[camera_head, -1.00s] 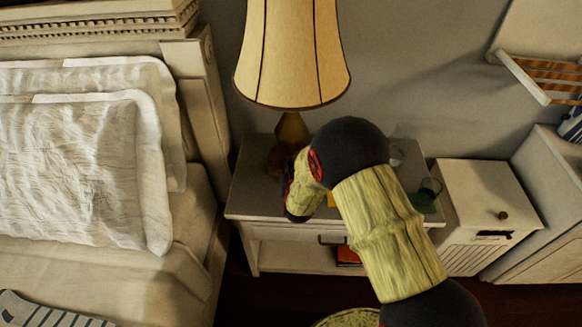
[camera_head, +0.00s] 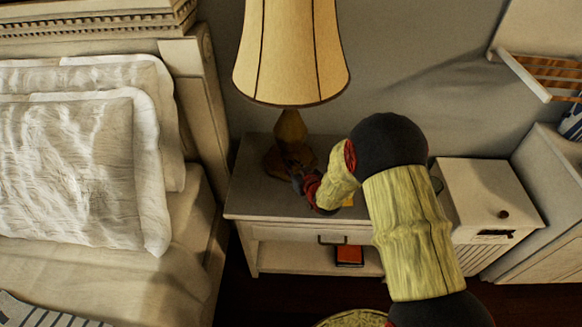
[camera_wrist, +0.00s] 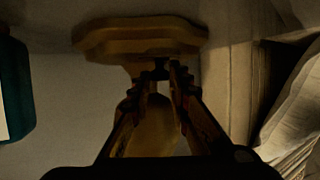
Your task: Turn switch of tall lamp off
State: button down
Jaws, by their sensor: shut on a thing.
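The tall lamp has a pale yellow shade (camera_head: 291,60) and a brown stem and foot (camera_head: 290,130). It stands on the nightstand (camera_head: 250,195). My gripper (camera_head: 298,180) is low at the lamp's foot, on its front side. In the wrist view, my gripper (camera_wrist: 161,75) has its fingertips close together just by the lamp's foot (camera_wrist: 140,42). It is shut on a small part of the lamp there. The stem shows dimly between the fingers. The switch itself is too dark and covered to make out. I cannot tell whether the lamp is lit.
The bed with white pillows (camera_head: 70,165) is at the left. A white cabinet (camera_head: 490,195) stands right of the nightstand. An orange book (camera_head: 349,255) lies on the nightstand's lower shelf. In the wrist view, a teal object (camera_wrist: 14,90) is at the left edge.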

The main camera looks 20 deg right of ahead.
jog(key=shift+w+d+n+g+y+p, duration=0.1)
jog(key=shift+d+n+g+y+p, duration=0.15)
jog(key=shift+n+y+p, duration=0.6)
jog(key=shift+d+n+g+y+p, duration=0.15)
jog(key=shift+n+g+y+p, duration=0.25)
jog(key=shift+n+y, duration=0.75)
jog(key=shift+y, duration=0.3)
jog(key=c, duration=1.7)
grip_release()
jog(key=v, duration=1.2)
